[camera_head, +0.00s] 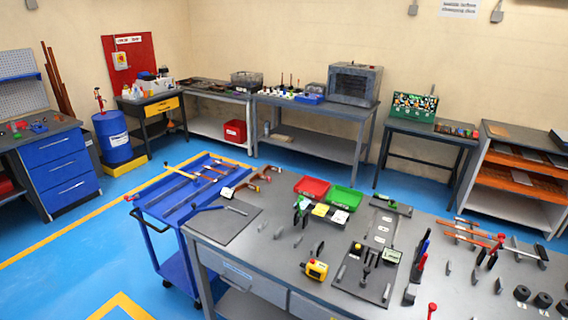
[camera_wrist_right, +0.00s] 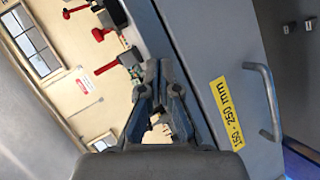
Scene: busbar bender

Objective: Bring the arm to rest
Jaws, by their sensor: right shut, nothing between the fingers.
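My right gripper (camera_wrist_right: 165,68) shows only in the right wrist view. Its two dark fingers meet at the tips with nothing between them. It is beside the grey drawer front (camera_wrist_right: 222,60) of a bench, apart from it as far as I can tell. The drawer front carries a yellow label (camera_wrist_right: 231,110) reading "150 - 250 mm" and a metal handle (camera_wrist_right: 270,103). Neither arm and neither gripper shows in the head view. My left gripper is in no view.
In the head view the grey workbench (camera_head: 262,262) holds many tools, a red tray (camera_head: 311,187), a green tray (camera_head: 345,197) and a yellow device (camera_head: 316,271). A blue cart (camera_head: 160,245) stands at its left. Blue floor (camera_head: 65,250) is free further left.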

